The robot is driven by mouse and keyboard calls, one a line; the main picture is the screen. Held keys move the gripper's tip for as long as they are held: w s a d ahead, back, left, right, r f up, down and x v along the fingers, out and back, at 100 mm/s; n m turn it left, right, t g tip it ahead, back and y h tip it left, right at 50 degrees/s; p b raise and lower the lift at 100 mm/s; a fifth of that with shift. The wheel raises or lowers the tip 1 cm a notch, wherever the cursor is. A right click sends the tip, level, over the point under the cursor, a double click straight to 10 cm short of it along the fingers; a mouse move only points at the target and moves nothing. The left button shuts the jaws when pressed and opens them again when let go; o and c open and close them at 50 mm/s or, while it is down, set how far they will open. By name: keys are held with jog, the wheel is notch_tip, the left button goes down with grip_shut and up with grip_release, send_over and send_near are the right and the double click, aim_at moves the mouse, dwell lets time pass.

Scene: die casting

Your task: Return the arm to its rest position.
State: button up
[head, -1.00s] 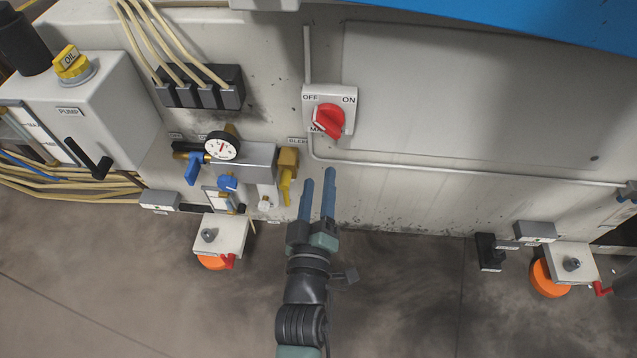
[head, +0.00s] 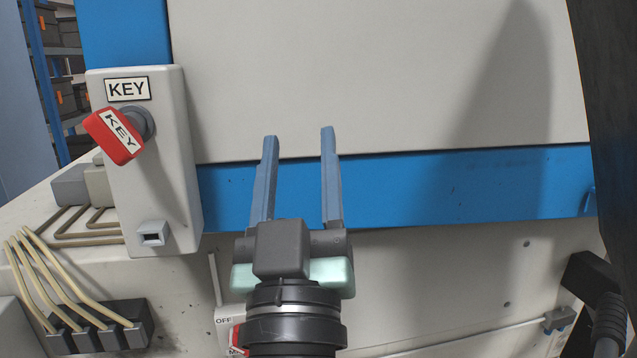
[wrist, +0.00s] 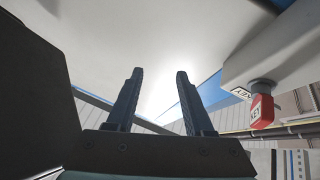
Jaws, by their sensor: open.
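My gripper (head: 298,135) is in the middle of the head view, pointing up, with its two blue fingers spread apart and nothing between them. It is in front of the machine's blue band (head: 430,185) and pale panel (head: 370,70). I cannot tell the exact distance to the panel. In the wrist view the two fingers (wrist: 156,75) show dark and apart, with a bright pale surface beyond them. Part of my arm shows below the gripper in the head view.
A grey box with a red KEY switch (head: 115,136) stands left of my gripper; the red key (wrist: 262,111) also shows in the wrist view. Cream hoses run into a black block (head: 100,325) at lower left.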

jog(key=s+d+r+m+t, duration=0.2)
jog(key=s+r+m+t, duration=0.1)
jog(key=s+r, duration=0.85)
notch_tip(320, 180, up, 32)
jog(key=w+p, duration=0.2)
jog(key=p, duration=2.9)
jog(key=shift+w+a+f+p, duration=0.15)
jog(key=shift+w+p, duration=0.15)
